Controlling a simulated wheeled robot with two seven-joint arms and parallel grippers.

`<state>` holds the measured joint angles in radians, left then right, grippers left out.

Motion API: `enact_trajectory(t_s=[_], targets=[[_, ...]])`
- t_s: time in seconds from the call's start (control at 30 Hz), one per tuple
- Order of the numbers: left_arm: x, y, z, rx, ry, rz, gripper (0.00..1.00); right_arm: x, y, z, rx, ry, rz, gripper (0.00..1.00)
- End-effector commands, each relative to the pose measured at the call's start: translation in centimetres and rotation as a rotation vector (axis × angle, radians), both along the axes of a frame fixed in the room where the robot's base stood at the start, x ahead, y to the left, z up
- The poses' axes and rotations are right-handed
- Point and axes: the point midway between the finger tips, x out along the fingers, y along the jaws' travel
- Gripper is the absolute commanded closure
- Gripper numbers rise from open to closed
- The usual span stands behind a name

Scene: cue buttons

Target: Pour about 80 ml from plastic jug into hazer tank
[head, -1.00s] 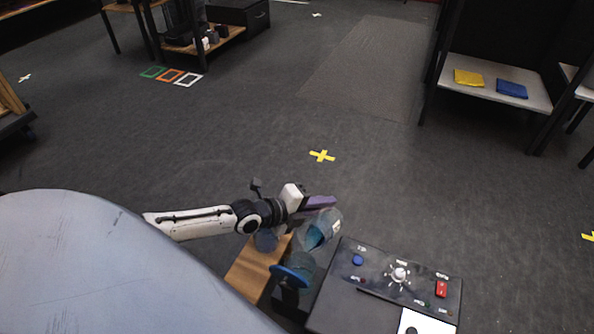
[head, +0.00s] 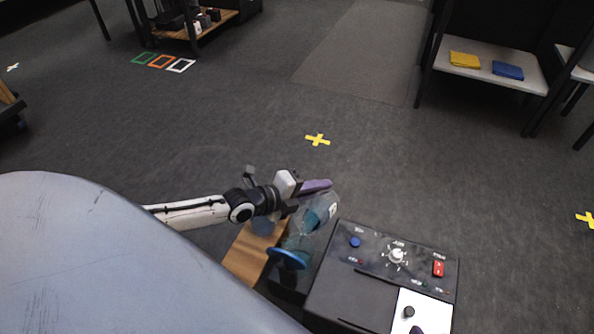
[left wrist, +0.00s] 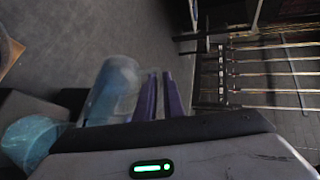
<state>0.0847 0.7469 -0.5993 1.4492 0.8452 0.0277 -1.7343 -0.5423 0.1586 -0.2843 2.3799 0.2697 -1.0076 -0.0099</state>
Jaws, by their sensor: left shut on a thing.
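The clear plastic jug (head: 329,206) with blue liquid in it is tilted, its lower-left end toward the hazer tank. My left gripper (head: 315,187), with purple fingers, is shut on the jug. The jug also shows blurred in the left wrist view (left wrist: 112,90), beside the purple fingers (left wrist: 160,95). The hazer tank, a clear bluish vessel with a blue rim (head: 288,259), is just below and left of the jug. A bluish clear vessel shows at the lower left of the left wrist view (left wrist: 28,138). I cannot tell whether liquid is flowing. My right gripper is not in view.
A black control panel (head: 345,282) with knobs and a red switch stands right of the tank. A wooden board (head: 245,254) lies to its left. A shelf with yellow (head: 464,60) and blue (head: 508,70) cloths is far right. The floor beyond is open.

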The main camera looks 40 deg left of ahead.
Motion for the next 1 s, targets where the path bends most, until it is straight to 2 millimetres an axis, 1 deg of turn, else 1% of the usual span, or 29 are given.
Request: enact_trajectory(t_s=[1.0], targets=[[-0.25,-0.8,0.45,0.002,-0.066,-0.012,1.0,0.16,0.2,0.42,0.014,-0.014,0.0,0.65]])
